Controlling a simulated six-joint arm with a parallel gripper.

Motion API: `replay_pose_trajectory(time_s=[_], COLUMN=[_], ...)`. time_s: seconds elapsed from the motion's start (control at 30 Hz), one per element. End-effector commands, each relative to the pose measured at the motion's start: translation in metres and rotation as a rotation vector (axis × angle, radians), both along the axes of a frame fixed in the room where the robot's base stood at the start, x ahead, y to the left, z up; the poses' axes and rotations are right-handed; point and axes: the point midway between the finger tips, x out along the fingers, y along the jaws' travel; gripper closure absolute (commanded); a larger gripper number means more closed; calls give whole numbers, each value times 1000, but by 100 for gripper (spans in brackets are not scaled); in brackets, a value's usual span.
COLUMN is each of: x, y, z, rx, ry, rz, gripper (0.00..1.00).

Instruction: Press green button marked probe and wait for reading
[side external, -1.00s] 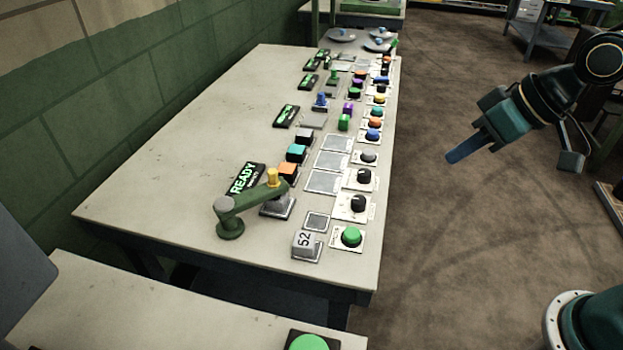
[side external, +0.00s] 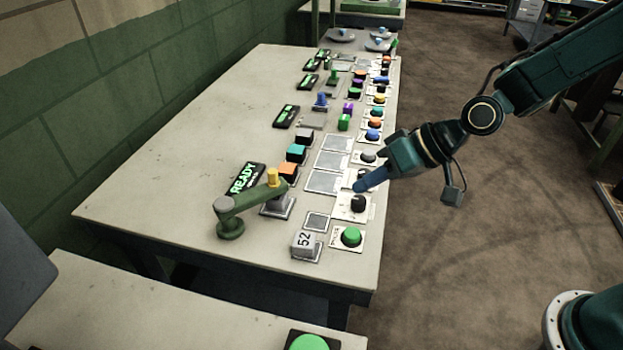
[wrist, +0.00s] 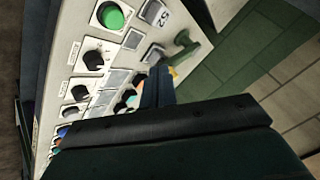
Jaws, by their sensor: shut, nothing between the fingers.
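A green button (side external: 351,237) on a white plate sits at the near right corner of the long table; its label is too small to read. It also shows at the top of the wrist view (wrist: 111,16). My gripper (side external: 358,187) is shut and empty, its blue fingers over the row of black knobs, a short way beyond the green button. In the wrist view the fingers (wrist: 158,88) point toward the panel. A black display (side external: 245,179) reads READY in green. Another large green button (side external: 309,343) is cut off at the bottom edge.
A grey block marked 52 (side external: 304,242) stands just left of the green button. A green jointed fixture with a yellow tip (side external: 230,226) stands further left. Black knobs (side external: 358,204) and coloured buttons line the right edge. The left of the table (side external: 190,150) is clear.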

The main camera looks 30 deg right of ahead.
Motion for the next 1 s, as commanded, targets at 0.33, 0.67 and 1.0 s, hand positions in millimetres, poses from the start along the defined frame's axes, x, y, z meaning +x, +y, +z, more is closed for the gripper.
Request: replay_pose_trajectory(time_s=[0.33,0.67,1.0], x=[3,3,3], y=[5,4,4], z=[-5,-7,-28], rx=[20,18,19], ry=[4,5,7], rz=[-3,-3,-3], gripper=[100,100,100])
